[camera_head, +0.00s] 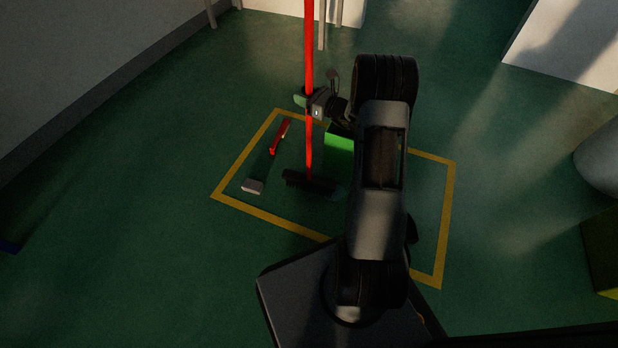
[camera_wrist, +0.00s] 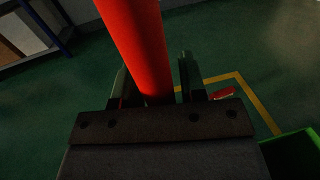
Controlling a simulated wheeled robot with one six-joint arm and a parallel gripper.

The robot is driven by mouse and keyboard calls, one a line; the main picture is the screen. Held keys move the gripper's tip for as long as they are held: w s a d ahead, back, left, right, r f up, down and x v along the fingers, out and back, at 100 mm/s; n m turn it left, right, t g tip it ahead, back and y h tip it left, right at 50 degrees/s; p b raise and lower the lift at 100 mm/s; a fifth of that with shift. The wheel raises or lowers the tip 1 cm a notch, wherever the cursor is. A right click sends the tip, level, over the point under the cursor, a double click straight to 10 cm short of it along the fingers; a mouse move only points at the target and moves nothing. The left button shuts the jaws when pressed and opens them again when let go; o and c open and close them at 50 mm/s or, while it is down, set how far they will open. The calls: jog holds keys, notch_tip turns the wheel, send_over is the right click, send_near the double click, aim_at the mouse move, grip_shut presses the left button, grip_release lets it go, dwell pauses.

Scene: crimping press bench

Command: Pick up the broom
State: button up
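The broom stands upright with a long red handle (camera_head: 309,60) and a dark brush head (camera_head: 312,183) low down, at the floor inside the yellow outline. Whether the head touches the floor is hard to tell. My gripper (camera_head: 305,101) is at the handle, well above the head. In the wrist view the handle (camera_wrist: 140,45) passes between the two fingers of my gripper (camera_wrist: 154,75). The fingers look apart, with a gap visible beside the handle on the right. The handle's lower part is hidden behind the gripper body in the wrist view.
A yellow floor outline (camera_head: 449,195) surrounds the broom. Inside it lie a red-handled tool (camera_head: 279,136), a small pale block (camera_head: 252,187) and a green bin (camera_head: 339,150), partly hidden by my arm. A grey rounded object (camera_head: 602,160) stands at the right.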

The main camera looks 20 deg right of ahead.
grip_shut()
dwell(1.0)
